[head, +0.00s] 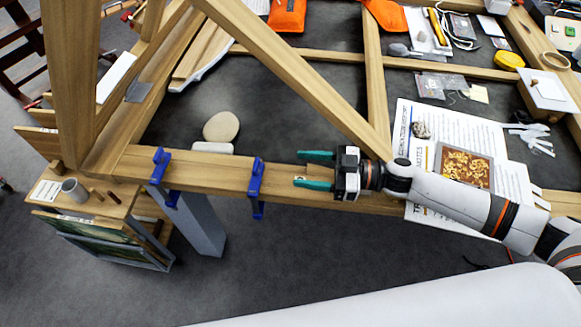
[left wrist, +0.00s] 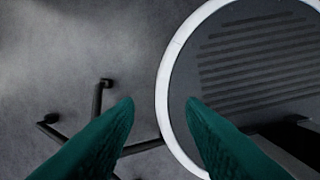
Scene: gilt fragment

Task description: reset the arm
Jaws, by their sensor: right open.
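My right gripper (head: 316,170) shows in the head view, its arm coming in from the right. Its two teal fingers are apart, pointing left over the front wooden beam of the table frame, with nothing clearly held between them. My left gripper (left wrist: 160,105) shows only in the left wrist view. Its two dark teal fingers are well apart with nothing between them. Beneath them are grey floor and a round, white-rimmed dark disc (left wrist: 172,75) with slats. My left arm is not in the head view.
Blue clamps (head: 256,182) grip the front beam (head: 215,171) left of my right gripper. A diagonal wooden beam (head: 300,75) rises behind it. Printed sheets and a gilt fragment (head: 464,167) lie beside my right arm. A round pale stone (head: 221,127) lies on the dark tabletop.

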